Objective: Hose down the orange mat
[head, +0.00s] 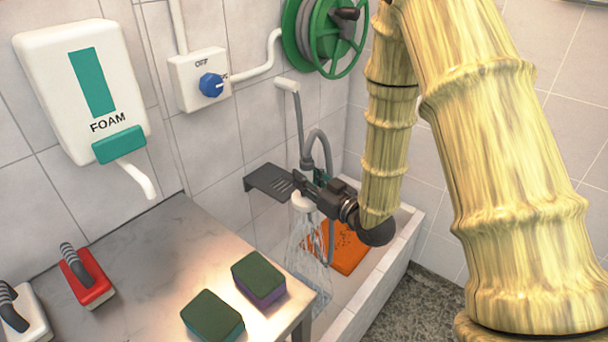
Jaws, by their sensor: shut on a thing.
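The orange mat (350,252) lies in a low white-walled basin (377,287) beyond the bench, with small dark spots on its surface. My arm and gripper hide part of it. My gripper (308,191) is shut on a white spray head (302,203) on a grey hose (322,143), above the basin. Water (312,245) fans downward from the head, mostly left of the mat's visible part. Whether it touches the mat I cannot tell. A blue knob (211,85) sits on a white wall box marked OFF.
A metal bench (160,245) fills the lower left. It carries two green-topped sponges (212,318), a red brush (87,280) and a white brush (28,318). A foam dispenser (85,90), a green hose reel (327,35) and a dark shelf (270,182) are on the wall.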

